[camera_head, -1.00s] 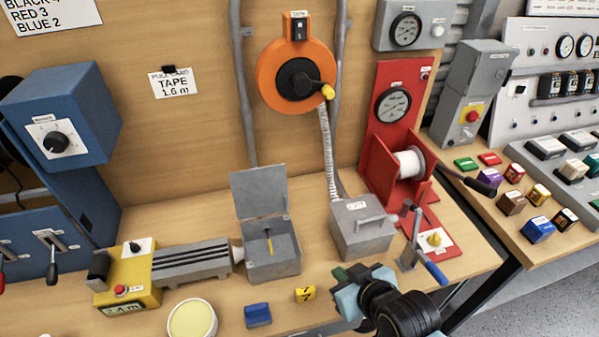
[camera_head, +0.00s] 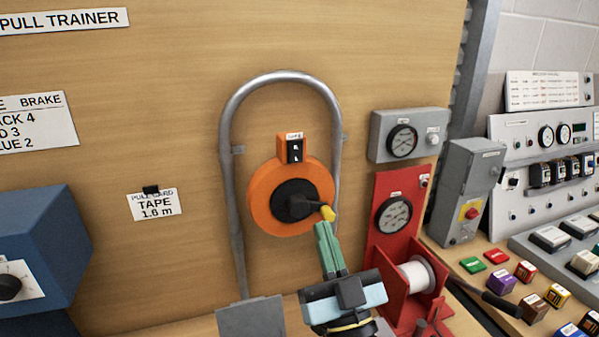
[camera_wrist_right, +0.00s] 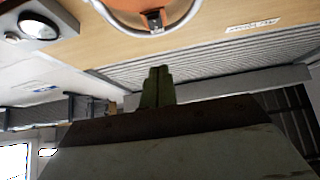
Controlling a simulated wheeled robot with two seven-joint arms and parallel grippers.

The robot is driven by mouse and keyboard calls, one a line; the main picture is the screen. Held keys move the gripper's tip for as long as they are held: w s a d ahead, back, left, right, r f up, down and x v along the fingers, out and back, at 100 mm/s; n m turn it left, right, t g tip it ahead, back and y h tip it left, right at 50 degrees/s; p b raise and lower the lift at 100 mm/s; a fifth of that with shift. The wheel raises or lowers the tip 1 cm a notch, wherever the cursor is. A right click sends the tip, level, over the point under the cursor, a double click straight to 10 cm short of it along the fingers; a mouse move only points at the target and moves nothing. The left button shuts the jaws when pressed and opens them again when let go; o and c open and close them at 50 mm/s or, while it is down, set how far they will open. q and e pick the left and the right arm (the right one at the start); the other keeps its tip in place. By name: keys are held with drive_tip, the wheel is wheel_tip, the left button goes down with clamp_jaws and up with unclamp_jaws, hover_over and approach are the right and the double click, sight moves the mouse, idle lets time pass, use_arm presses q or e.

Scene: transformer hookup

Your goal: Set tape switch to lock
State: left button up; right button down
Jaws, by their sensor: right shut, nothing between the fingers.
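The orange tape reel (camera_head: 262,203) hangs on the wooden back board, with a black hub and a yellow crank knob (camera_head: 327,213). The tape switch (camera_head: 294,151) is a small black rocker in an orange housing on top of the reel; its setting is too small to read. My right gripper (camera_head: 325,230) is shut and empty, its green fingers pointing up just below the yellow knob in the picture. Whether it touches the knob I cannot tell. In the right wrist view the shut fingers (camera_wrist_right: 158,75) point toward the orange reel (camera_wrist_right: 150,8) at the top. My left gripper is out of view.
A grey pipe (camera_head: 228,130) arches around the reel. To the right are a red gauge panel with a spool (camera_head: 416,275) and a grey gauge box (camera_head: 380,150). A blue machine (camera_head: 40,240) stands at left. The board above the reel is clear.

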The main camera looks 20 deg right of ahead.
drive_tip(key=p, duration=0.3)
approach(296, 153)
wheel_tip(296, 153, up, 5)
drive_tip(key=shift+w+a+f, duration=0.1)
drive_tip(key=shift+w+f, duration=0.1)
drive_tip(key=shift+w, duration=0.55)
drive_tip(key=shift+w+a+f, duration=0.1)
drive_tip(key=shift+w+f, duration=0.1)
drive_tip(key=shift+w, duration=0.55)
drive_tip(key=shift+w+f, duration=0.2)
drive_tip(key=shift+w, duration=0.6)
drive_tip(key=shift+d, duration=0.1)
